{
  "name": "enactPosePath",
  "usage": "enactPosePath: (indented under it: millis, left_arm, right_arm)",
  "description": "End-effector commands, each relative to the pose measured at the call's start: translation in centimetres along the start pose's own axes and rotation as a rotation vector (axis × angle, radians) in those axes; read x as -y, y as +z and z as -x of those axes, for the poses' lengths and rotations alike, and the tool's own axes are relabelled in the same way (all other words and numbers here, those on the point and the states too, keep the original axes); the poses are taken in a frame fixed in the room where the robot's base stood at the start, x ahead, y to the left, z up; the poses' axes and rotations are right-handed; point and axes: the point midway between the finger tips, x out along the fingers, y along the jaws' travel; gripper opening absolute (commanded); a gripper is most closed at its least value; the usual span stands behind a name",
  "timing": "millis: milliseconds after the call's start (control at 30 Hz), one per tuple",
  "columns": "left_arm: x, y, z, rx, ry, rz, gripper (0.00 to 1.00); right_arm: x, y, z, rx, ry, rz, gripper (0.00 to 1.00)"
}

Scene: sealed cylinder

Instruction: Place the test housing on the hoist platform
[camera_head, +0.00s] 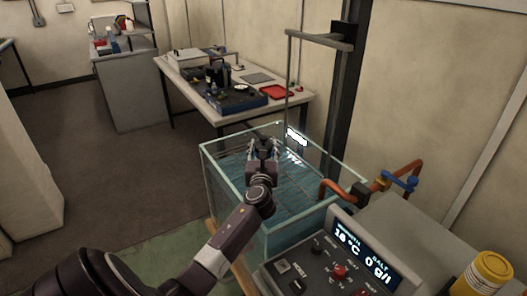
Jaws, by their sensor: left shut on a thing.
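My left gripper (262,144) reaches in from the lower left over the glass water tank (207,178). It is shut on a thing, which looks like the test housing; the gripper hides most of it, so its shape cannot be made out. The hoist (320,40) has a dark upright column behind the tank, a grey top arm and a thin rod (288,85) hanging down toward the tank's back. The hoist platform is not clear to see behind my gripper; I cannot tell whether the held thing touches it. My right gripper is not in view.
A control console (300,270) with a lit display stands in front of the tank at right. An orange pipe (340,187) with a blue valve (400,181) runs over the tank's right side. A workbench (180,79) with tools and a red tray (276,92) stands behind. A yellow-capped jar (490,270) is at lower right.

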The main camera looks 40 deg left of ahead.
Motion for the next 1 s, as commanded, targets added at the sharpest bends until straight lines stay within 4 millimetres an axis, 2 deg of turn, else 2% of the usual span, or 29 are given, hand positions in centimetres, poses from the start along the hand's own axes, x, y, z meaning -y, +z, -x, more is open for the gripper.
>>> enactPosePath:
  millis: [433, 467, 600, 933, 1000]
  left_arm:
    - [0.02, -0.82, -0.04, 0.004, -0.001, 0.000, 0.02]
    - [0.01, -0.98, -0.01, 0.001, 0.000, 0.000, 0.45]
    - [0.01, -0.94, -0.01, 0.001, 0.000, 0.000, 0.60]
    - [0.01, -0.51, 0.01, 0.001, 0.000, 0.000, 0.60]
    - [0.05, -0.71, 0.64, 0.002, -0.001, -0.001, 0.60]
  right_arm:
    - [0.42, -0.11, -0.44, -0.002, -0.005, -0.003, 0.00]
    - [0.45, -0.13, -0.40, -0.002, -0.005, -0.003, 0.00]
    - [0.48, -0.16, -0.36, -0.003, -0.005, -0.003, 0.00]
    - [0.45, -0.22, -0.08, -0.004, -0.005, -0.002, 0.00]
    - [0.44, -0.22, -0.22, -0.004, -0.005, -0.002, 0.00]
